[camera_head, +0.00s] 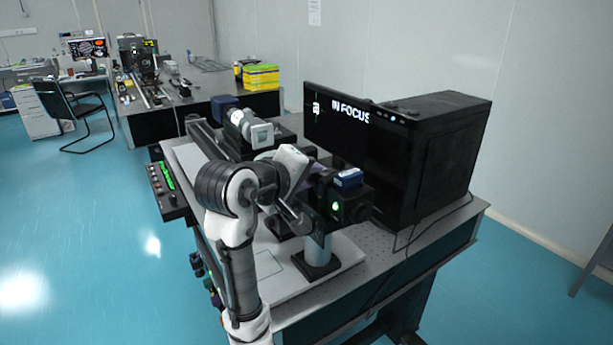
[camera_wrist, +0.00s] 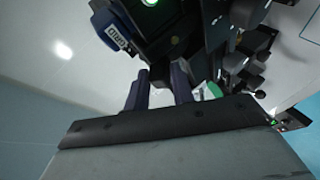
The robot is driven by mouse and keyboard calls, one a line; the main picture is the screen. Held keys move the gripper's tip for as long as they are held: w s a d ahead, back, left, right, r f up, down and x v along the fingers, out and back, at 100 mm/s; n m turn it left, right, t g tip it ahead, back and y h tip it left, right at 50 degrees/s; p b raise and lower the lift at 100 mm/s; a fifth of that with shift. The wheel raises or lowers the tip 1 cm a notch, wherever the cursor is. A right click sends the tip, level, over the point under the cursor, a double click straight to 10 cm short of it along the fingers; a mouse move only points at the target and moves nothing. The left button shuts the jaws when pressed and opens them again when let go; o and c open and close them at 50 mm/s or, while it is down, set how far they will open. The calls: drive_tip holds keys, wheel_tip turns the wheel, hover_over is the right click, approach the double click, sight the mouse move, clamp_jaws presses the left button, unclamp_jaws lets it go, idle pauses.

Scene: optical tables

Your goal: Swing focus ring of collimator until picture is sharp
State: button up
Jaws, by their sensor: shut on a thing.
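The collimator (camera_head: 350,205) is a dark unit on a post at the front of the optical table, with a lit green lamp and a blue block on top. In the wrist view its dark body (camera_wrist: 165,30) fills the top, beside a blue part marked GRID (camera_wrist: 112,35). My gripper (camera_wrist: 160,88) has its two dark fingers on the collimator's focus ring, shut on it; the ring itself is mostly hidden between and behind them. In the head view my wrist hides the contact. The monitor (camera_head: 336,140) reads IN FOCUS in white, with a partly cut-off mark to its left.
A large black case (camera_head: 445,140) stands right of the monitor. A white-and-grey instrument (camera_head: 250,128) sits behind my arm. A control box (camera_head: 167,190) with green lights is at the table's left edge. The bare perforated tabletop (camera_head: 425,232) shows at front right.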

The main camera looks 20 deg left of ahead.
drive_tip(key=o, duration=0.7)
drive_tip(key=shift+f, duration=0.1)
drive_tip(key=shift+s, duration=0.15)
drive_tip(key=b+v, duration=0.2)
drive_tip(key=v, duration=1.1)
drive_tip(key=shift+s+a+r+b, duration=0.1)
drive_tip(key=shift+s+r+b, duration=0.1)
drive_tip(key=shift+s+b, duration=0.1)
